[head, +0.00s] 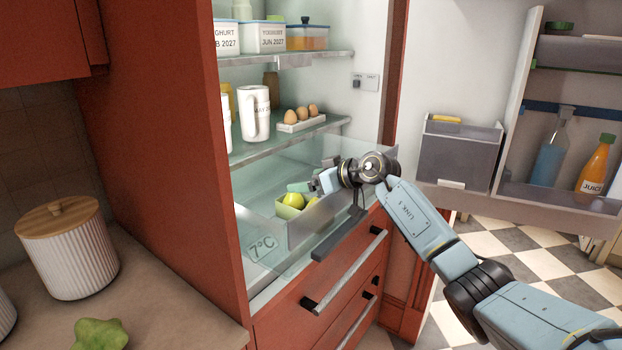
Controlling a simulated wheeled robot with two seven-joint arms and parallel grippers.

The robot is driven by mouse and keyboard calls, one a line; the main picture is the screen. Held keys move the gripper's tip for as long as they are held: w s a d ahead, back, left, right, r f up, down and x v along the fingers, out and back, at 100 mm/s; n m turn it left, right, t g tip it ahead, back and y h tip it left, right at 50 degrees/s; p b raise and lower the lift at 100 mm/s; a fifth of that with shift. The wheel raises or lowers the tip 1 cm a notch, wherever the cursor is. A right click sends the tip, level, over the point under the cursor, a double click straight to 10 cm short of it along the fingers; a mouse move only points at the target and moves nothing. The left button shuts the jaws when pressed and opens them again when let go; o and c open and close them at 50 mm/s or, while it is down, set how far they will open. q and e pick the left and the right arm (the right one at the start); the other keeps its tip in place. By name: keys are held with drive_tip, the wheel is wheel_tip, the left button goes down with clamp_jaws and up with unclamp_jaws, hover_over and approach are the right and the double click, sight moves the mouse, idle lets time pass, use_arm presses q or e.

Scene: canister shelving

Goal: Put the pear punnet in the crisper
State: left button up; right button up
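The pear punnet (287,211) is a light green tray with yellow-green pears. It shows behind the clear front of the crisper (300,238), a see-through drawer low in the fridge, and appears to be inside it. I cannot tell whether it rests on the drawer floor. My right gripper (312,186) reaches over the crisper front from the right, with its fingers at the punnet's upper back side. The fingers are small and partly hidden, so I cannot tell whether they grip the punnet. My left gripper is out of view.
Glass shelves above hold an egg tray (301,122), a white jug (256,113) and yoghurt tubs (272,37). The open fridge door at right carries a grey bin (459,155) and a juice bottle (595,164). A ribbed canister (69,250) stands on the left counter.

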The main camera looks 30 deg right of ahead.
drive_tip(key=shift+r, duration=0.1)
drive_tip(key=shift+r+b, duration=0.2)
drive_tip(key=shift+b, duration=0.15)
drive_tip(key=v, duration=1.2)
drive_tip(key=shift+r, duration=0.35)
drive_tip(key=shift+d, duration=0.15)
